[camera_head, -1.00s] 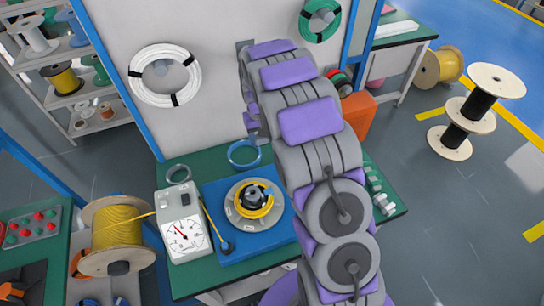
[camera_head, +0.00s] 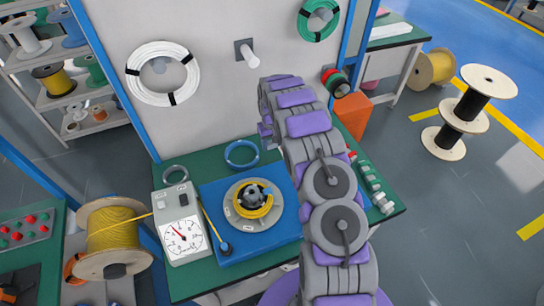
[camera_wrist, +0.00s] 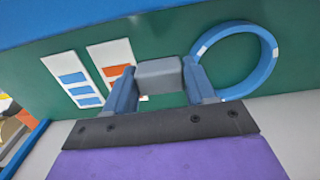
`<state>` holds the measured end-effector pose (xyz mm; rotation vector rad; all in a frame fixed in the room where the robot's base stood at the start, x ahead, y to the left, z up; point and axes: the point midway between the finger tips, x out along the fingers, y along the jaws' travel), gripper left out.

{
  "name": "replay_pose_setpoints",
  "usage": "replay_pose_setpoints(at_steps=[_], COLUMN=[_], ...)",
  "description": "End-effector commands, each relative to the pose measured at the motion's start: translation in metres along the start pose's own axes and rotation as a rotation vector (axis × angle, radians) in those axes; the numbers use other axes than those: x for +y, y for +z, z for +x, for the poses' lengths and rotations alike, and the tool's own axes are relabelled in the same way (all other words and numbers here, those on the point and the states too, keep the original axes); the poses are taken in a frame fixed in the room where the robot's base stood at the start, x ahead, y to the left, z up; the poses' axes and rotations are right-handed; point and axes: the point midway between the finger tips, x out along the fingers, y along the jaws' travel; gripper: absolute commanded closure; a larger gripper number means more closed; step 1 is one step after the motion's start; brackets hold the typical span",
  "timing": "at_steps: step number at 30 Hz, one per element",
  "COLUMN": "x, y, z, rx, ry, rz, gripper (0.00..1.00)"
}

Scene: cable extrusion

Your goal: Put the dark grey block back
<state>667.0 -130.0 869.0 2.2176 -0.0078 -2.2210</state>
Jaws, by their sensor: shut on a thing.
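In the wrist view my gripper (camera_wrist: 158,73) is shut on a grey block (camera_wrist: 159,77), which sits between its two blue-grey fingers. The block is held over or near the green bench top (camera_wrist: 65,42); whether it touches the bench I cannot tell. In the head view my arm hides the gripper and the block. The arm reaches over the right part of the green bench (camera_head: 180,283).
A blue ring (camera_wrist: 268,50) lies right of the block, close to the right finger. Two white cards (camera_wrist: 70,78) lie on its left. A blue plate (camera_head: 211,193) with a yellow cable coil (camera_head: 263,207) and a gauge box (camera_head: 183,238) stand left of my arm. A peg (camera_head: 248,56) juts from the panel.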

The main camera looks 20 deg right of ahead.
Motion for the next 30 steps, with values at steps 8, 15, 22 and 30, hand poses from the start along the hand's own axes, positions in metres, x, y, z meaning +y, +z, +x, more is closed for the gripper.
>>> replay_pose_setpoints(at_steps=[8,15,22,30], x=[0.006,0.004,0.001,0.004], y=[0.000,0.000,-0.001,0.000], z=[0.043,0.070,0.075,0.077], rx=[0.000,-0.001,0.001,0.001], ry=[-0.006,-0.003,0.000,-0.004], rz=[0.002,0.002,0.001,0.002], gripper=[0.72,0.72,0.72,0.36])
